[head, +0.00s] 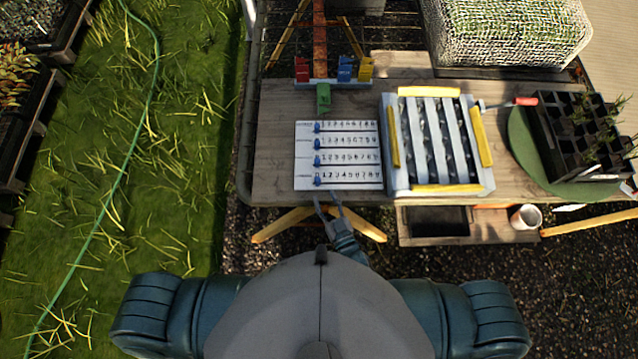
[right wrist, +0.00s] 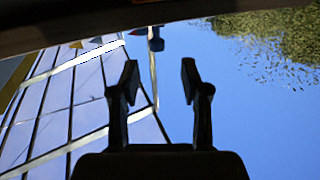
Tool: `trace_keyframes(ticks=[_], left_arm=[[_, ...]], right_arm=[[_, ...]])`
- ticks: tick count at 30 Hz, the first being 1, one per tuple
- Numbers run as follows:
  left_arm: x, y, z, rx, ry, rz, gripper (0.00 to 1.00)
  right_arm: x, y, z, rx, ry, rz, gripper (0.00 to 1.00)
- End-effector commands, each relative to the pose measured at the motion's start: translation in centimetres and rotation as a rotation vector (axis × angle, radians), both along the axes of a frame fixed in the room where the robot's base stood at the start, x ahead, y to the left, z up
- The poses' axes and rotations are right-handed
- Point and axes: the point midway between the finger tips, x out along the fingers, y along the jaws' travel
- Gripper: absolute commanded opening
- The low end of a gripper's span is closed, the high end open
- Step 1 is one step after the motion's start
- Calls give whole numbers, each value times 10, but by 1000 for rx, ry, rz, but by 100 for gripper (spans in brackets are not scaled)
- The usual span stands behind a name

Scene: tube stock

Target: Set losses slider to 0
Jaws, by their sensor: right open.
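A white slider board (head: 350,187) lies on the wooden table, with several rows of numbers. Each row has a blue knob near its left end, the lowest knob (head: 317,181) being nearest the table's front edge. The row labels are too small to read, so I cannot tell which is losses. My right gripper (head: 327,197) is open and empty at the table's front edge, just below the lowest row. The right wrist view shows its two fingers (right wrist: 158,80) apart with nothing between them. My left gripper is not in view.
A grey tray (head: 388,175) with yellow bars stands right of the board. A green block (head: 323,98) and coloured blocks (head: 345,70) stand behind it. A black cell tray (head: 560,130) sits on a green mat (head: 517,130) at the right.

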Motion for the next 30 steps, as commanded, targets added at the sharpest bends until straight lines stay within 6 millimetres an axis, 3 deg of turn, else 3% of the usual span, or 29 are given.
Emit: trace_keyframes(ticks=[3,9,27,30], left_arm=[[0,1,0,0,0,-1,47],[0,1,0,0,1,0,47],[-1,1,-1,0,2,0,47],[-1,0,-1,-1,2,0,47]], right_arm=[[-22,-8,-1,-2,2,0,46],[-39,-15,0,-3,1,1,46],[-40,-16,0,-1,0,0,46],[-40,-18,-13,-17,33,-1,46]])
